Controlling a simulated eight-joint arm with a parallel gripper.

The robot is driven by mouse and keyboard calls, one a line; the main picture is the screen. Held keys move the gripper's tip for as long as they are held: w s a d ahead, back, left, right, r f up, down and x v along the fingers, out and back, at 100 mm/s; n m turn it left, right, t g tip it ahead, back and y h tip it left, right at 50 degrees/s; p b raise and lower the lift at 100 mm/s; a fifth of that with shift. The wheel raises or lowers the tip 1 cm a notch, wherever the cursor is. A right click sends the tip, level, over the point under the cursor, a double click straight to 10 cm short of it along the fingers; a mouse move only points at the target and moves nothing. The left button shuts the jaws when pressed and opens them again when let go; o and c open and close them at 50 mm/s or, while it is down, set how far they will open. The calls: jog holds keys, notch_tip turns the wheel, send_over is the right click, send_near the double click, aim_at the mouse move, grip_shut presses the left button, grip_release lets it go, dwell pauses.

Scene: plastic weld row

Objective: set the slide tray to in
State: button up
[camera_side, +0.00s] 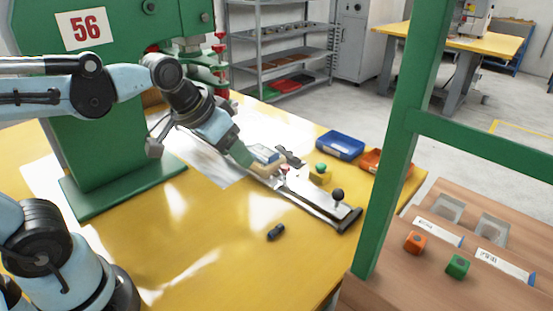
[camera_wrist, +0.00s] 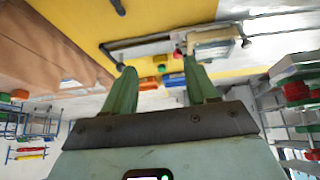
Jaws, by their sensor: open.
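The slide (camera_side: 315,197) is a pale metal track with dark rails on the yellow table. A black ball knob (camera_side: 338,194) stands at its near right end. A beige and blue-white block (camera_side: 264,154) sits at its far left end; I cannot tell how it joins the tray. In the wrist view the slide (camera_wrist: 145,48) lies beyond my fingers, with the pale block (camera_wrist: 212,42) at right. My gripper (camera_wrist: 160,68) is open, with nothing visible between its green fingers. In the side view my gripper (camera_side: 246,161) is close to the block; contact is unclear.
A green button on a yellow base (camera_side: 320,174) stands beside the slide. Blue (camera_side: 340,145) and orange (camera_side: 385,163) bins lie behind. A loose black part (camera_side: 276,232) lies in front. The green press (camera_side: 120,120) stands left; a green post (camera_side: 395,140) rises right.

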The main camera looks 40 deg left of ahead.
jog(key=w+d+r+g, duration=0.2)
jog(key=w+d+r, duration=0.1)
jog(key=w, duration=0.3)
jog(key=m+g+h, duration=0.2)
jog(key=g, duration=0.2)
send_near(338, 189)
jog(key=x, duration=0.9)
jog(key=shift+w+d+f, duration=0.1)
jog(key=shift+f, duration=0.25)
grip_shut()
